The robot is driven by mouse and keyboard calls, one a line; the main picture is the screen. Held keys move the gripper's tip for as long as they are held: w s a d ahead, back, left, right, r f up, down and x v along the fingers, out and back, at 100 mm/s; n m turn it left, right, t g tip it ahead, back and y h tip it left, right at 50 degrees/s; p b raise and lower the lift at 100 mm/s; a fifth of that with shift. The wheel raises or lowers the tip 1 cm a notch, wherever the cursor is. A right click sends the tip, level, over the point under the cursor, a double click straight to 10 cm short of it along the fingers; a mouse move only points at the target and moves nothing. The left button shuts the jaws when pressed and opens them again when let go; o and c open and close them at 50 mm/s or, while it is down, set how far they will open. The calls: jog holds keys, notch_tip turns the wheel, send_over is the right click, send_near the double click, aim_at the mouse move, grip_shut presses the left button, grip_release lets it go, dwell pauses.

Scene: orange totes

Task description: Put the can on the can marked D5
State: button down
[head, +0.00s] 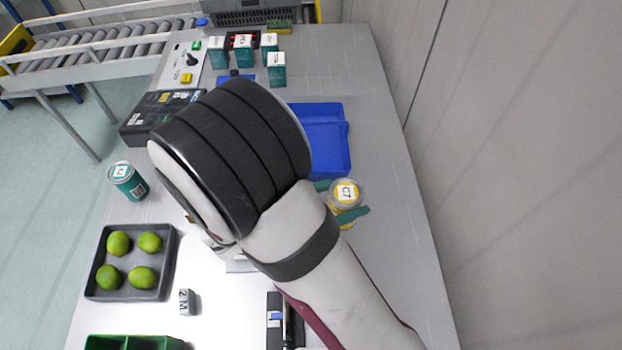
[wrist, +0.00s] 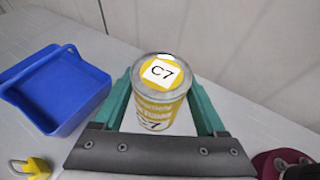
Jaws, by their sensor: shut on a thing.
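A yellow can marked C7 (head: 346,193) stands upright at the right side of the table. It also shows in the wrist view (wrist: 158,98). My gripper (wrist: 160,102) has its two green fingers on opposite sides of this can and is shut on it. In the head view my gripper (head: 342,200) is partly hidden behind my arm. I cannot tell whether the can touches the table. A teal can (head: 127,181) with a small white label stands upright at the left edge; its label is too small to read surely. No D5 mark is legible.
A blue tray (head: 338,165) lies just behind the held can. A grey tray of limes (head: 167,287) and a green crate (head: 120,342) are at the front left. A black box (head: 150,118) and several teal cartons (head: 276,75) stand farther back. My arm hides the table's middle.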

jog(key=w+a+r+n+t+y, duration=0.2)
jog(key=w+a+r+n+y, duration=0.25)
jog(key=w, duration=0.35)
jog(key=w+a+r+n+t+y, duration=0.35)
jog(key=w+a, duration=0.25)
jog(key=w, duration=0.2)
jog(key=w+a+r+n+t+y, duration=0.2)
jog(key=w+a+r+n+y, duration=0.1)
jog(key=w+a+n+y, duration=0.4)
jog(key=a+f, duration=0.3)
jog(key=a+f+m+h, duration=0.1)
jog(key=a+f, duration=0.2)
jog(key=a, duration=0.1)
jog(key=w+a+f+h, duration=0.1)
jog(key=a+f, duration=0.2)
jog(key=f, duration=0.1)
jog(key=shift+a+f+m, duration=0.1)
jog(key=shift+a+m, duration=0.15)
jog(key=shift+m, duration=0.05)
jog(key=shift+f, duration=0.3)
